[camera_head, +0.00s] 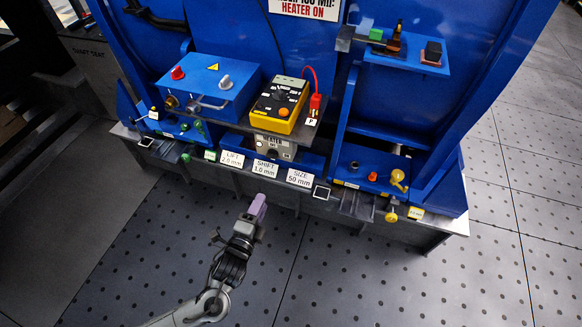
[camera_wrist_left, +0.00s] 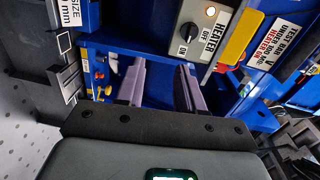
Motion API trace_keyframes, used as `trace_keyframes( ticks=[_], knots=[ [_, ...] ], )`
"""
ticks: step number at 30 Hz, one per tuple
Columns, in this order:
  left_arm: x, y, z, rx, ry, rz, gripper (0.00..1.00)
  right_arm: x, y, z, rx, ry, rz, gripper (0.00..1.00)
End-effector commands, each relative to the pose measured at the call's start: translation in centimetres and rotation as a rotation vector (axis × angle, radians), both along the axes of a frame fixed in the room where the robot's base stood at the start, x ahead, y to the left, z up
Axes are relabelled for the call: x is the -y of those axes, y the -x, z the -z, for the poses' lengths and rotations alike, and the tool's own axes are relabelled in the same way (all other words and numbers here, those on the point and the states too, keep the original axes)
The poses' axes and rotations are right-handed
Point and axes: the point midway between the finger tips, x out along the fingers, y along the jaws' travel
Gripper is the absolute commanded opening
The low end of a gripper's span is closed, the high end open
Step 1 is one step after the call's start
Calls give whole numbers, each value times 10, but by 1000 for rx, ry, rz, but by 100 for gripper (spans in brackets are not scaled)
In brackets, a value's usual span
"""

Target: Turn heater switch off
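The heater switch is a black rotary knob (camera_wrist_left: 188,32) on a grey box (camera_wrist_left: 192,50). The HEATER label (camera_wrist_left: 209,35) is beside it, and a lit round lamp (camera_wrist_left: 211,11) is on the same panel. In the head view the heater box (camera_head: 272,147) sits under the yellow meter, with its knob small and dark. My left gripper (camera_head: 258,207) is in front of and below the box, apart from it. In the left wrist view its two purple fingers (camera_wrist_left: 160,84) are spread with nothing between them. I cannot tell the knob's exact pointing. My right gripper is not in view.
A yellow meter (camera_head: 279,104) with a red lead stands above the heater box. A blue box (camera_head: 209,87) with a red button is at left. Label plates (camera_head: 265,168) line the front ledge. A HEATER ON sign (camera_head: 308,8) hangs above. The floor in front is clear.

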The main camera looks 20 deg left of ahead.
Motion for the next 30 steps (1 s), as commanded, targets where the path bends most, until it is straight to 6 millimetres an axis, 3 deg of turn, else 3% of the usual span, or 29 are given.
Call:
trace_keyframes(
  ticks=[3, 7, 14, 24, 30],
  knots=[
    [-3, -15, -24, 42, -23, 11, 37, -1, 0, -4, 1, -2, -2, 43],
    [-5, -28, -39, 70, -28, 10, 37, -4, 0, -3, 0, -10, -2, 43],
    [-3, -55, -40, 78, -26, 9, 37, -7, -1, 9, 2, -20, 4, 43],
    [0, -108, -40, 76, -26, 9, 37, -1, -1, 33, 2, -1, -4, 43],
    [2, -127, -40, 75, -25, 10, 37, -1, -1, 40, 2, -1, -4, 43]
  ],
)
